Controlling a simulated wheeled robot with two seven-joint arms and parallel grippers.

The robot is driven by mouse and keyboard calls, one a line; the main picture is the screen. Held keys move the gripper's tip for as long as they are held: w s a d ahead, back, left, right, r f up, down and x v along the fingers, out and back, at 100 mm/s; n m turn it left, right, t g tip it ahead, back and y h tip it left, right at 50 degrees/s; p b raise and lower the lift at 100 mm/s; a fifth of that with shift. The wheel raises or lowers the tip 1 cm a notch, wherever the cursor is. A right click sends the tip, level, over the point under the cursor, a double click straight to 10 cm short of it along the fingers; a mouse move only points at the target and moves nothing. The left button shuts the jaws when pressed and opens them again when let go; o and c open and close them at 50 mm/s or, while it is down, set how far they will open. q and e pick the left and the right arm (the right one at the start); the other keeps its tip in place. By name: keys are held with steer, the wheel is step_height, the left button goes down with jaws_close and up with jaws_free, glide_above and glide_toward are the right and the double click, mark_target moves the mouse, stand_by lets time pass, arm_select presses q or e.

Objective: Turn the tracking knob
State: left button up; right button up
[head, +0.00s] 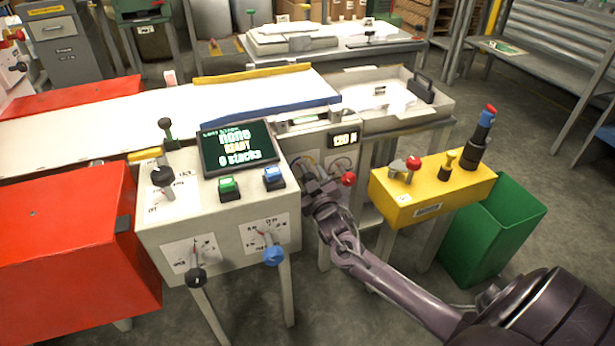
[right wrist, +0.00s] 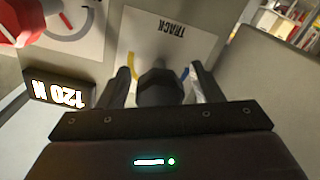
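The tracking knob (right wrist: 160,88) is a dark, faceted knob on a white plate (right wrist: 185,35) marked TRACK, with a coloured arc around it. In the right wrist view, the two dark fingers of my right gripper (right wrist: 161,90) stand on either side of the knob. Narrow gaps show between fingers and knob, so the gripper looks open around it. In the head view my right gripper (head: 320,190) is at the machine's side face and hides the knob. My left gripper is not in view.
A red knob (head: 348,180) sits close beside my right gripper, below a lit 120 N display (head: 343,138). The control box (head: 225,212) with screen, buttons and levers is to the left. A yellow box (head: 425,200) and a green bin (head: 490,235) stand to the right.

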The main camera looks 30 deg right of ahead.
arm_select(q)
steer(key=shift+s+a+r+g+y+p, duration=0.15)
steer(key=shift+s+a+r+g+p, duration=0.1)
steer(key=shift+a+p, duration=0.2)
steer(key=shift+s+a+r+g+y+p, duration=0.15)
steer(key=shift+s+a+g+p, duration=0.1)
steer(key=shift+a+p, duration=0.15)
arm_select(e)
steer(key=v, duration=0.7)
steer(key=shift+s, duration=0.4)
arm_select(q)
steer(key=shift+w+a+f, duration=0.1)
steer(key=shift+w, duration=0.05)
arm_select(e)
steer(key=shift+a, duration=0.1)
